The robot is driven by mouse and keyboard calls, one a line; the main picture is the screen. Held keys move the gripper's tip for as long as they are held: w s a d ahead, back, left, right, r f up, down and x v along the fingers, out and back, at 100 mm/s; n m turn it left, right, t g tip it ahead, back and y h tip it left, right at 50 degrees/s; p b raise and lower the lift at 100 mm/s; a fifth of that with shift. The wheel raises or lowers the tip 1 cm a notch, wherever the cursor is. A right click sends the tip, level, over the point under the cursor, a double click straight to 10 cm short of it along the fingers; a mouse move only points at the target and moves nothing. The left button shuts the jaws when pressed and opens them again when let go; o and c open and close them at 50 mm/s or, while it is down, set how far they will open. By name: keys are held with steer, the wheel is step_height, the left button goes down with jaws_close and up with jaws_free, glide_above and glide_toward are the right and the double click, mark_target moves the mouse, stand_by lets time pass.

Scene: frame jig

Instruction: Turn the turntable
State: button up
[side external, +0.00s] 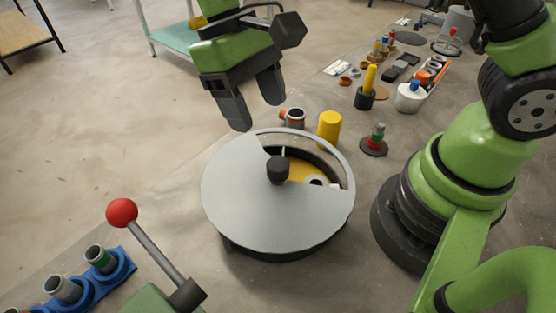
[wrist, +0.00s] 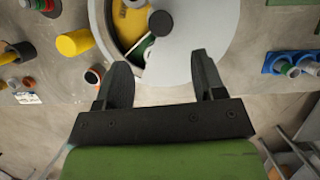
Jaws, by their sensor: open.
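The turntable (side external: 240,208) is a round grey disc with a cut-out and a black knob (side external: 278,170) standing at its middle. Through the cut-out, a yellow surface with a pale ring shows inside. In the wrist view the turntable (wrist: 205,35) lies at the top, with its knob (wrist: 160,23) beyond the fingertips. My gripper (side external: 258,108) is above and behind the turntable's far edge in the side view, apart from it. Its two fingers are spread and hold nothing; in the wrist view the open gripper (wrist: 162,75) faces the disc.
A yellow cylinder (side external: 329,128) and an orange-and-grey piece (side external: 293,117) stand close behind the turntable. A red-green piece on a black base (side external: 374,140) is at its right. A red-knobbed lever (side external: 122,212) and a blue rack (side external: 90,283) are at front left.

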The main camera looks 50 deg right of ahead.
mark_target(278, 163)
steer(key=x, duration=1)
steer(key=shift+s+f, duration=0.1)
steer(key=shift+f, duration=0.15)
jaws_close()
